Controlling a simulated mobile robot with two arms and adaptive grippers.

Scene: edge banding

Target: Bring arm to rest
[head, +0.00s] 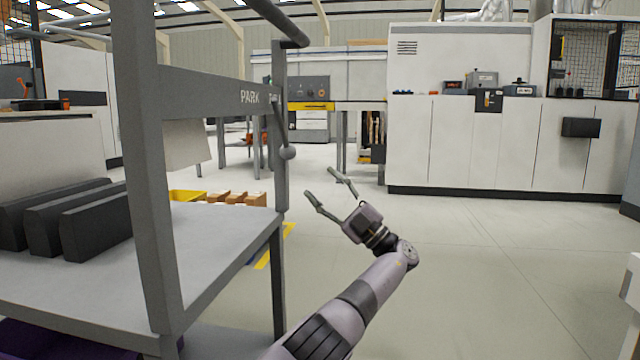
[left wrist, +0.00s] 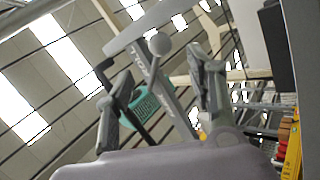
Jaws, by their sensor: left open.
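My left gripper (head: 320,184) is open and empty, in the air right of the grey cart (head: 225,88). Its two fingers are spread and point up and left, away from my arm. A thin lever with a grey ball knob (head: 287,152) hangs at the cart's right post, left of the fingertips and apart from them in the picture. In the left wrist view the open fingers (left wrist: 160,72) frame a grey ball knob (left wrist: 159,44) and a bar beyond them, with nothing visibly held. My right gripper is out of view.
The cart's shelf (head: 215,245) holds dark blocks (head: 95,225); its rail reads "PARK". A yellow bin (head: 187,196) and wooden blocks (head: 236,198) are behind it. A long white machine (head: 460,140) stands at the back right. The floor (head: 490,260) right of my arm is clear.

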